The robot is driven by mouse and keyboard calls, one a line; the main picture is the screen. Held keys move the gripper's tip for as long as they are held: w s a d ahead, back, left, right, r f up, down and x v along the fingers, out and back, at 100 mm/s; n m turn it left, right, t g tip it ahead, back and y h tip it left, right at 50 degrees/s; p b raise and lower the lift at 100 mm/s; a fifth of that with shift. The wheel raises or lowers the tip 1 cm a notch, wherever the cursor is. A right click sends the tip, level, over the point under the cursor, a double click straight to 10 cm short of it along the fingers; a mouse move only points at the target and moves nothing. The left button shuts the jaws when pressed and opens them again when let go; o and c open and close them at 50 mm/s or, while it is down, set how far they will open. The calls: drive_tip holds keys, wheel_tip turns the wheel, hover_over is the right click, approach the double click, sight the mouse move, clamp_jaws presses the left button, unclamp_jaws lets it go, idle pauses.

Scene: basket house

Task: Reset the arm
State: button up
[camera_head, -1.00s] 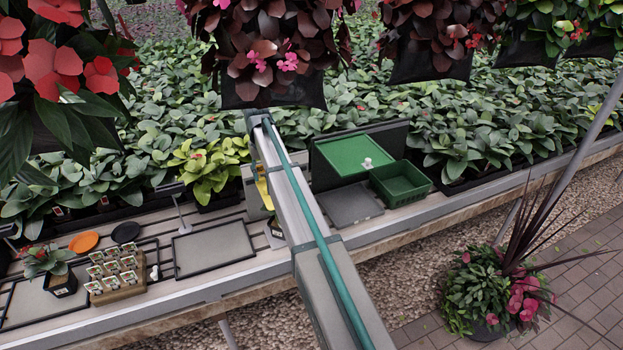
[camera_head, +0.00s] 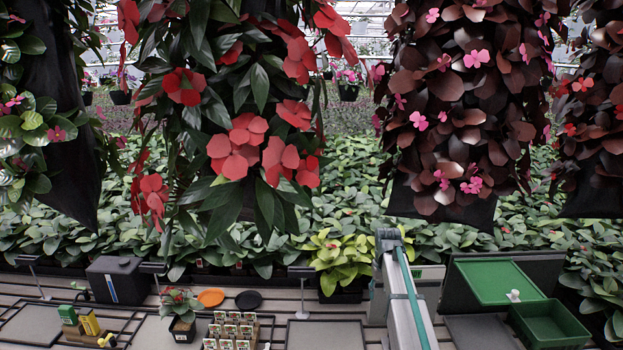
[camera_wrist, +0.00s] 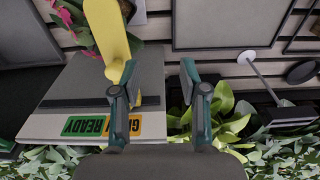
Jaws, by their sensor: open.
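My gripper (camera_wrist: 158,82) shows in the wrist view with its two dark fingers apart. Nothing sits between the fingertips. A yellow strip (camera_wrist: 106,32) lies right by the left finger; I cannot tell whether they touch. Behind that finger is a grey box or board (camera_wrist: 90,85) with a green and orange label (camera_wrist: 105,124) that reads partly "READY". In the head view my arm (camera_head: 404,295) reaches over the bench at the lower right, and its gripper end is hidden.
Right of my arm stand a green tray (camera_head: 497,283) and a green basket (camera_head: 550,325). A yellow-green plant (camera_head: 340,260) is left of it. A grey mat (camera_head: 325,335), orange disc (camera_head: 211,298), black disc (camera_head: 248,300) and card rack (camera_head: 230,332) lie further left. Flower bags (camera_head: 460,90) hang above.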

drive_tip(key=s+a+f+g+b, duration=0.1)
drive_tip(key=s+a+f, duration=0.1)
drive_tip(key=s+f, duration=1.2)
drive_tip(key=s+a+f+g+b, duration=0.2)
drive_tip(key=s+f, duration=1)
drive_tip(key=f, duration=0.4)
drive_tip(key=s+f+g+b, duration=0.1)
drive_tip(key=s+f, duration=0.4)
drive_tip(key=s, duration=0.7)
drive_tip(key=s+a+f+g+b, duration=0.1)
drive_tip(key=s+f, duration=0.4)
drive_tip(key=s, duration=0.8)
drive_tip(key=s+a+f+g+b, duration=0.1)
drive_tip(key=s+f, duration=0.5)
drive_tip(key=s, duration=0.6)
drive_tip(key=shift+s+a+g+b, duration=0.15)
drive_tip(key=shift+g+b, duration=0.6)
drive_tip(key=shift+g, duration=0.15)
